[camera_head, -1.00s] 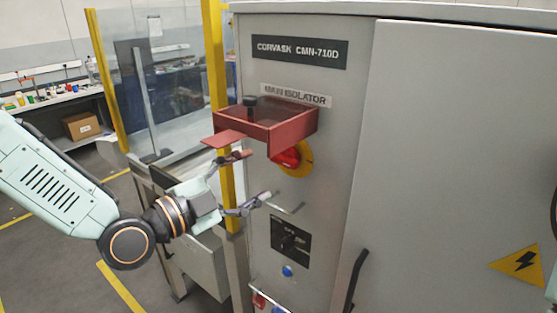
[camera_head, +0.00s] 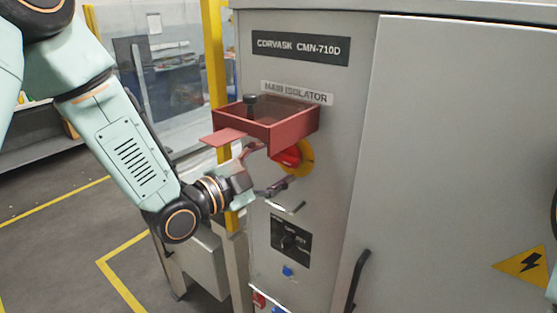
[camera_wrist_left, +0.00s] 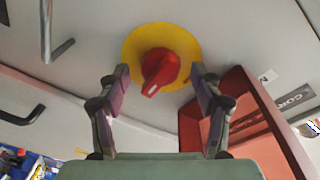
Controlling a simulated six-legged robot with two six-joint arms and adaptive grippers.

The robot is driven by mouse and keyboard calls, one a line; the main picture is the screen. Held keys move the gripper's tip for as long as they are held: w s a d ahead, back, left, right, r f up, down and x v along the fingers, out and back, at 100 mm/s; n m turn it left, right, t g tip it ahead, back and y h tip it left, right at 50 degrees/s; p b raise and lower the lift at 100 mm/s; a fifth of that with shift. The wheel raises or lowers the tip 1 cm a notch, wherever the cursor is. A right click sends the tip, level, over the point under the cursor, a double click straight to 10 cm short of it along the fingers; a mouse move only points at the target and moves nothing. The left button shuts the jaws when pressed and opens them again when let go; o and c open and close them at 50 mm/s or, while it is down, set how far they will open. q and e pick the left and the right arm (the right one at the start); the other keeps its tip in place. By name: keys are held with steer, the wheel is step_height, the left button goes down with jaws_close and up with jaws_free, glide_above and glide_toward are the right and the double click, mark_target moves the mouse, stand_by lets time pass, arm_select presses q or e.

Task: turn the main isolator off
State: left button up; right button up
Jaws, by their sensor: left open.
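The main isolator is a red rotary knob (camera_head: 287,158) on a yellow round plate (camera_head: 308,157), on the grey cabinet front under a raised red guard box (camera_head: 290,130). In the left wrist view the red knob (camera_wrist_left: 160,70) is centred on its yellow plate (camera_wrist_left: 180,35), its white mark pointing toward the lower left. My left gripper (camera_head: 270,168) is open just in front of the knob. In the left wrist view the fingers of my left gripper (camera_wrist_left: 160,78) lie on either side of the knob, apart from it. My right gripper is not in view.
The red guard (camera_wrist_left: 255,120) is close beside one finger in the left wrist view. A yellow post (camera_head: 215,60) stands left of the cabinet.

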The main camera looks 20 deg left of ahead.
arm_select(q)
steer(key=shift+w+d+r, duration=0.1)
steer(key=shift+w+d, duration=0.05)
steer(key=shift+d, duration=0.1)
steer(key=shift+d+r, duration=0.1)
steer(key=shift+d, duration=0.1)
steer(key=shift+a, duration=0.25)
steer(key=shift+c, duration=0.3)
steer(key=shift+w, duration=0.15)
steer(key=shift+c, duration=0.8)
steer(key=shift+d, duration=0.2)
steer(key=c, duration=0.9)
steer(key=shift+c, duration=0.2)
